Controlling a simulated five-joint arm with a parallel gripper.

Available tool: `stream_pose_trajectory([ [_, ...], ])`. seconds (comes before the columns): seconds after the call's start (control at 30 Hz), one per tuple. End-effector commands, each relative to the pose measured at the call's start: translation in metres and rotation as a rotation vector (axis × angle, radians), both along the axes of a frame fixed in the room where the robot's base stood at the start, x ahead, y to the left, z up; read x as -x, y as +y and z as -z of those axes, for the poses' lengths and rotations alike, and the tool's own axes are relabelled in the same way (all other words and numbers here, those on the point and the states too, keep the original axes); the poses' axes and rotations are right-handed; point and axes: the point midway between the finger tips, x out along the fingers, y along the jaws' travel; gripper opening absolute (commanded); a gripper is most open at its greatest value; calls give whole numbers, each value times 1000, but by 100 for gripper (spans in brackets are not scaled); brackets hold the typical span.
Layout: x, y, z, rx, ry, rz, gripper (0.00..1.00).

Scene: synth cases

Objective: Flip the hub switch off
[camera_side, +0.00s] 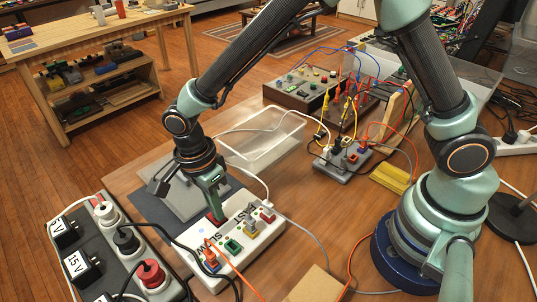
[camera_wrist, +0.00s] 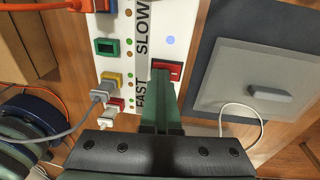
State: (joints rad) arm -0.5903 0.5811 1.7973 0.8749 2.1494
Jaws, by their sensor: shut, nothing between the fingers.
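The white hub (camera_side: 250,243), labelled FAST and SLOW, lies on the wooden table in the side view. It has several coloured ports, some with plugs in them. It also shows in the wrist view (camera_wrist: 188,20), with a blue light lit near a red rocker switch (camera_wrist: 168,65). My gripper (camera_side: 217,207) points down at the hub's far end, over the switch. In the wrist view the shut, empty fingers (camera_wrist: 161,88) reach the switch's near edge and hide part of it. I cannot tell whether they touch it or which way it is tilted.
A power strip (camera_side: 130,262) with black adapters and plugs stands at left, close to the hub. A grey plate (camera_wrist: 250,80) on a dark mat lies beside the hub. A clear tray (camera_side: 268,140) and a cabled grey box (camera_side: 341,160) stand behind. Cables cross near the hub.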

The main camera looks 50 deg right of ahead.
Motion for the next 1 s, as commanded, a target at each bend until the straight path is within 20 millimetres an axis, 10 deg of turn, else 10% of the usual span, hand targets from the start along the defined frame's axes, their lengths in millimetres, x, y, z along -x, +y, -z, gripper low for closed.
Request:
stream_pose_trajectory([
  [0.47,-6,-4,6,-4,-6,13,0],
  [1.0,-6,0,-100,-1,1,-5,0],
])
